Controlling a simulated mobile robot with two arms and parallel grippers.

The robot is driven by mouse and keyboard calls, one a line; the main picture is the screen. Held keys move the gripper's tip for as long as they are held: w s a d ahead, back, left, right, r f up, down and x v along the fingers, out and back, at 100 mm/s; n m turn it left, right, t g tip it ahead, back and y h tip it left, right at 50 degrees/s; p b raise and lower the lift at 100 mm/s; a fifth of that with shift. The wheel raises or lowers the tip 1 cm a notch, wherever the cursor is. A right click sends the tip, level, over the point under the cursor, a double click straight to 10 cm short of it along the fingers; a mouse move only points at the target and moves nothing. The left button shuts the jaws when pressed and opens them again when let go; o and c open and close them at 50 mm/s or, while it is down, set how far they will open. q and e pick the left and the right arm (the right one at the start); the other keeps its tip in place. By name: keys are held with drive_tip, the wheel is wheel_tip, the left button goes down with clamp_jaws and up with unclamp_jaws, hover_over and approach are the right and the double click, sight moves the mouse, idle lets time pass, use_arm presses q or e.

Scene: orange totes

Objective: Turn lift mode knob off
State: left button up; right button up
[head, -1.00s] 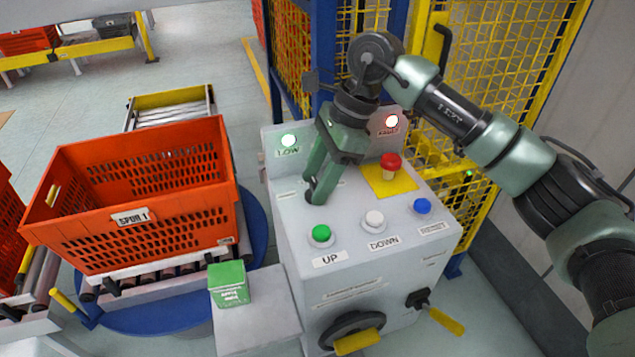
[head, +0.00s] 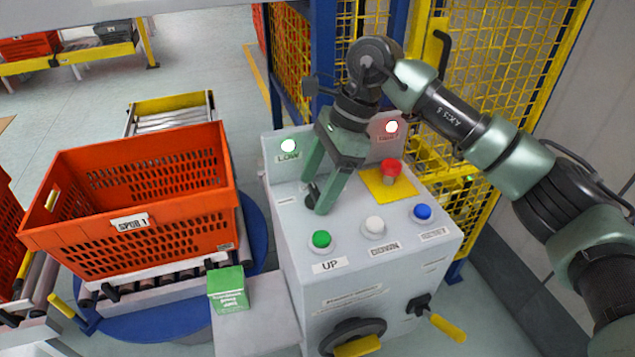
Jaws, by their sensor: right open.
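The grey control box (head: 285,215) stands in the middle of the head view. On its sloped top, near the left edge, a small dark knob (head: 311,196) shows between the fingers of my right gripper (head: 312,194). The gripper reaches down from above, with its two green fingers spread on either side of the knob. I cannot tell whether the fingers touch it, and they partly hide it and the label near it. The knob's setting is not readable. My left gripper is not in view.
The box has green (head: 321,239), white (head: 375,225) and blue (head: 423,212) buttons, a red mushroom button (head: 391,173) and yellow-handled front switches (head: 357,345). A green box (head: 228,287) and an orange tote (head: 130,220) are left. Yellow fencing (head: 505,75) stands behind.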

drive_tip(key=b+v, duration=0.1)
drive_tip(key=v, duration=0.6)
drive_tip(key=shift+r, duration=0.4)
drive_tip(key=shift+d, duration=0.1)
